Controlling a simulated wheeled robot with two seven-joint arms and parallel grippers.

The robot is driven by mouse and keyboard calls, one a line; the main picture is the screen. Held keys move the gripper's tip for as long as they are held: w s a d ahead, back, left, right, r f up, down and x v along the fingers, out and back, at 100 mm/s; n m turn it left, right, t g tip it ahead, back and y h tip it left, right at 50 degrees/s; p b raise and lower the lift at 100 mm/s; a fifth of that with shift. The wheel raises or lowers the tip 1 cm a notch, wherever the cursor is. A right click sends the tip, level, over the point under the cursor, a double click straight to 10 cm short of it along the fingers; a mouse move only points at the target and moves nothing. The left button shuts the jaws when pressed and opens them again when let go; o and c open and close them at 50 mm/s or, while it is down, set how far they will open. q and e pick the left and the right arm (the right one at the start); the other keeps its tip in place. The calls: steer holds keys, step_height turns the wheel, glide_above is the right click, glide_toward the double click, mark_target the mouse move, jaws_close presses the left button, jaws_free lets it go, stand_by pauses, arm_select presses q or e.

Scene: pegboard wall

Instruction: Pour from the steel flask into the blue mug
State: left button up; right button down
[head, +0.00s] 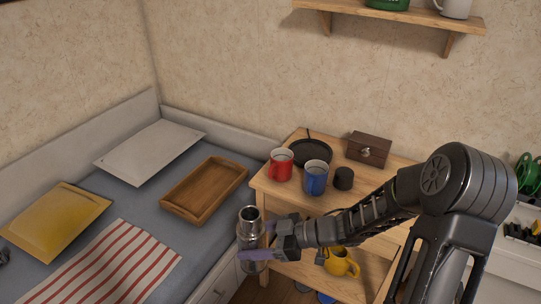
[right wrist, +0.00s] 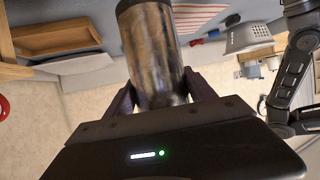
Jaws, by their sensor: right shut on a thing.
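The steel flask (head: 250,228) is upright in my right gripper (head: 258,241), with its open dark mouth facing up. It is left of the small wooden table, in front of the bed's side. In the right wrist view the flask (right wrist: 152,50) is between the two fingers, and its far end is cut off by the frame edge. The blue mug (head: 315,178) stands upright on the table, up and right of the flask and apart from it. The mug's inside is too small to judge. My left gripper does not show.
A red mug (head: 281,164) stands just left of the blue mug. A dark round cup (head: 343,179), a black pan (head: 311,152) and a wooden box (head: 369,149) are close by. A wooden tray (head: 168,209) lies on the bed.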

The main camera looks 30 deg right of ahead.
steer(key=shift+r, duration=0.1)
arm_select(q)
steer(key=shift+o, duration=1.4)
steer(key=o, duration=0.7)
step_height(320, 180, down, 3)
steer(key=b, duration=0.3)
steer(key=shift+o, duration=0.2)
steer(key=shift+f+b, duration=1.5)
steer(key=shift+b, duration=0.05)
arm_select(e)
steer(key=w+d+r+m+t+h, duration=0.3)
steer(key=w+d+r+m+h, duration=0.1)
steer(key=w+d, duration=0.4)
steer(key=w+d+r+m+t+h, duration=0.2)
steer(key=w+d+r+m+h, duration=0.2)
steer(key=w+d+m+h, duration=0.3)
steer(key=shift+w+d+r+t, duration=0.35)
steer(key=shift+w+d, duration=0.45)
steer(key=shift+d, duration=1.2)
steer(key=shift+f, duration=0.1)
